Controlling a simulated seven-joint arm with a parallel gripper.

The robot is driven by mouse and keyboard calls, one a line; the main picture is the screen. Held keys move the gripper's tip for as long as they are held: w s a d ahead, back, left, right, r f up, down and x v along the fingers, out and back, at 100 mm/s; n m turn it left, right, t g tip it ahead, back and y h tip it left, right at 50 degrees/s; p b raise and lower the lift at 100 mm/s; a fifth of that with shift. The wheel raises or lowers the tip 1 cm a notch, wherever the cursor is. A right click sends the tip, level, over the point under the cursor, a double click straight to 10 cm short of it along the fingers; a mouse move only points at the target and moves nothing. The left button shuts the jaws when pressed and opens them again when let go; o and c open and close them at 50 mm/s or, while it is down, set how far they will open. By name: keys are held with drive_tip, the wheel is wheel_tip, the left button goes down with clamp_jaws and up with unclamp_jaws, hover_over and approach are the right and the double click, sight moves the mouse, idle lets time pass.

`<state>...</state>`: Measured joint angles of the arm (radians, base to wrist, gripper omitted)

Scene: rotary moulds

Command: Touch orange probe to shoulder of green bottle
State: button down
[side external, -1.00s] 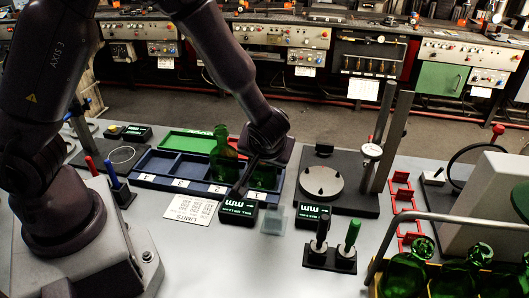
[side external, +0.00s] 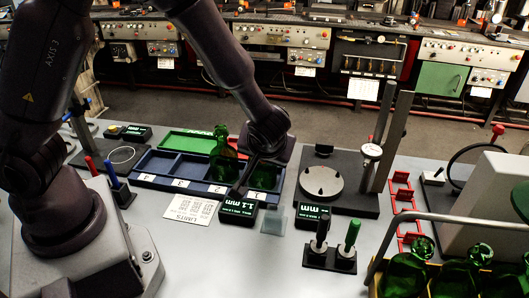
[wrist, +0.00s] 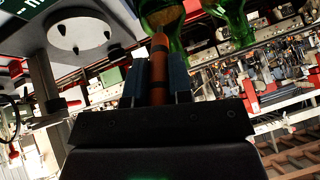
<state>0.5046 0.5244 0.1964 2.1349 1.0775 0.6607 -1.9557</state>
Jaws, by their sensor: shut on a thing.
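The green bottle (side external: 222,150) stands upright in a compartment of the blue tray (side external: 150,181) in the side view. Another green glass shape (side external: 263,176) shows behind my gripper in the right end of that tray. My gripper (side external: 246,173) is low over the tray, right of the bottle. In the wrist view my gripper (wrist: 158,82) is shut on the orange probe (wrist: 158,58), which points up the picture between the blue-grey fingers. The probe's tip overlaps green glass (wrist: 176,46) at the top; I cannot tell whether they touch. The probe is not clear in the side view.
A black gauge box (side external: 238,211) lies in front of the tray, with a printed card (side external: 190,208) to its left. A round plate stand (side external: 321,184) is to the right. A pen holder (side external: 330,257) and a crate of green bottles (side external: 405,272) are at front right.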

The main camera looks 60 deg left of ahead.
drive_tip(key=shift+v, duration=1.05)
drive_tip(key=shift+r, duration=3.4)
